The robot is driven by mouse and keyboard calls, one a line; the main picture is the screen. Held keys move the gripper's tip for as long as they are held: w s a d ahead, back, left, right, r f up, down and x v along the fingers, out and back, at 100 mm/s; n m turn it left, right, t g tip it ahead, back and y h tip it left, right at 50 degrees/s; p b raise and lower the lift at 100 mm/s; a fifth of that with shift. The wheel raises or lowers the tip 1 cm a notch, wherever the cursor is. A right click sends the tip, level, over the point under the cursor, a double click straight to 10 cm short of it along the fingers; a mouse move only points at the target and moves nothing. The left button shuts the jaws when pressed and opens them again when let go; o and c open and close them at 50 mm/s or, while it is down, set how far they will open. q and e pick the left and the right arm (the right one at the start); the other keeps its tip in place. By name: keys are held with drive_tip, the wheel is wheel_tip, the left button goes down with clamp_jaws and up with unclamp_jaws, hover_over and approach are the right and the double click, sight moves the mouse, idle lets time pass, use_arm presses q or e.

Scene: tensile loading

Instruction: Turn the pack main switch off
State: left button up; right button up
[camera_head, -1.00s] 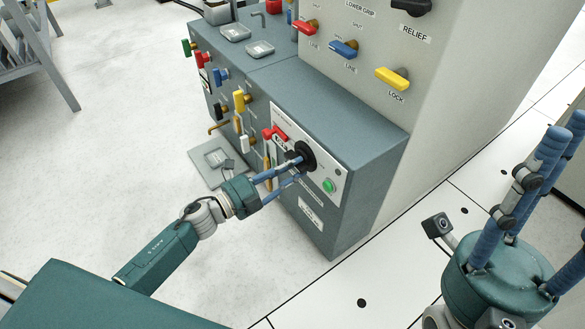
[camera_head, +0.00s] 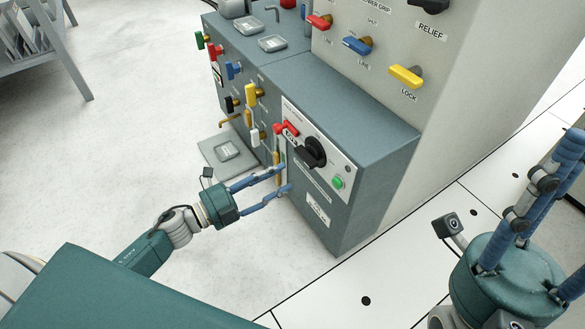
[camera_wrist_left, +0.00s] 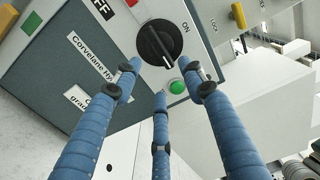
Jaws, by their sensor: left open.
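The pack main switch appears to be the black rotary knob (camera_head: 315,152) on the white panel at the front of the grey cabinet. It also shows in the left wrist view (camera_wrist_left: 157,42), with "ON" printed to its right and a tag ending in "FF" at upper left. Its exact setting is hard to read. My left gripper (camera_head: 286,177) is open and empty, just left of and below the knob, apart from it. In the left wrist view its three blue fingers are spread below the knob. My right gripper (camera_head: 565,160) points up at the right; its fingertips are partly cut off.
A red lever (camera_head: 286,127) is left of the knob, and a green button (camera_head: 337,183) is below right. Several coloured valve handles line the cabinet front. A yellow LOCK handle (camera_head: 406,76) is above. Open floor (camera_head: 110,150) lies to the left.

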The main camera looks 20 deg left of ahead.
use_arm(q)
drive_tip(key=v, duration=0.3)
drive_tip(key=shift+s+a, duration=0.25)
